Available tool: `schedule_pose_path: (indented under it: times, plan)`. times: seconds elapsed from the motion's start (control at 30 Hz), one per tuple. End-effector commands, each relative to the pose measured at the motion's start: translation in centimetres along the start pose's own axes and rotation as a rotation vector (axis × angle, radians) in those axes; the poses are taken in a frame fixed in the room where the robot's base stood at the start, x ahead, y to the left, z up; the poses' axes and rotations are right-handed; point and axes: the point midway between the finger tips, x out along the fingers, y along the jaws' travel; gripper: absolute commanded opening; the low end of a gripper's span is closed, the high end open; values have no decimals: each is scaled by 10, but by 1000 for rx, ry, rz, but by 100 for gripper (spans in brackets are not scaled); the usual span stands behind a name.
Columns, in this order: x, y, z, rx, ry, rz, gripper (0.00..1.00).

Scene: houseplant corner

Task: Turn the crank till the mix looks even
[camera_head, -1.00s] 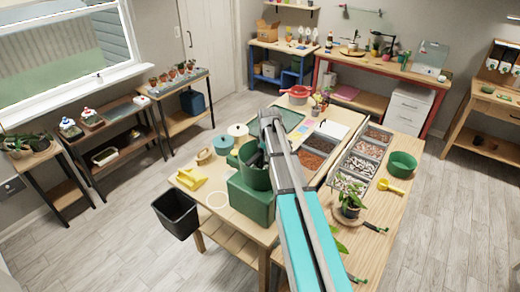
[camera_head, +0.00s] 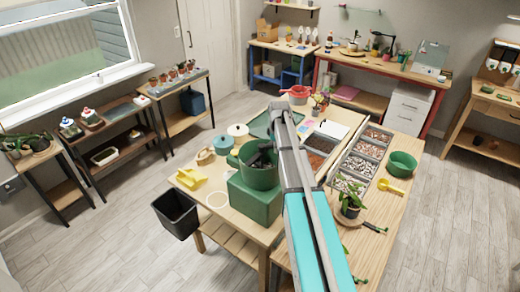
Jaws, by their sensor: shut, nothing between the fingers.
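The green mixing drum (camera_head: 259,179) stands on a green box-shaped base (camera_head: 254,205) at the near left part of the wooden table. My gripper (camera_head: 261,160) is a small dark shape at the drum's open top, shut and empty. I cannot tell whether it touches the drum or hangs above it. I cannot make out the crank. The mix inside the drum is hidden by the gripper and the drum wall.
A yellow scoop (camera_head: 190,178) and a teal round pot (camera_head: 223,144) lie left of the drum. Trays of pebbles and bark (camera_head: 358,166), a green bowl (camera_head: 402,163) and a potted plant (camera_head: 351,206) are to the right. A black bin (camera_head: 177,214) stands on the floor.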

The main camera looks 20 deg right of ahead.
Motion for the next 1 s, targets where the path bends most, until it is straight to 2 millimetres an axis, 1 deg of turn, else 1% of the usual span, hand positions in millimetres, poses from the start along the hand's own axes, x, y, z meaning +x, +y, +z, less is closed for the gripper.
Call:
schedule_pose_path:
  times: [0.17, 0.27, 1.0]
  plan:
    - [-1, -1, 0, -1, 0, 0, 0]
    - [-5, -1, 0, -1, 0, 0, 0]
    - [-57, -1, 0, -1, 0, 0, 0]
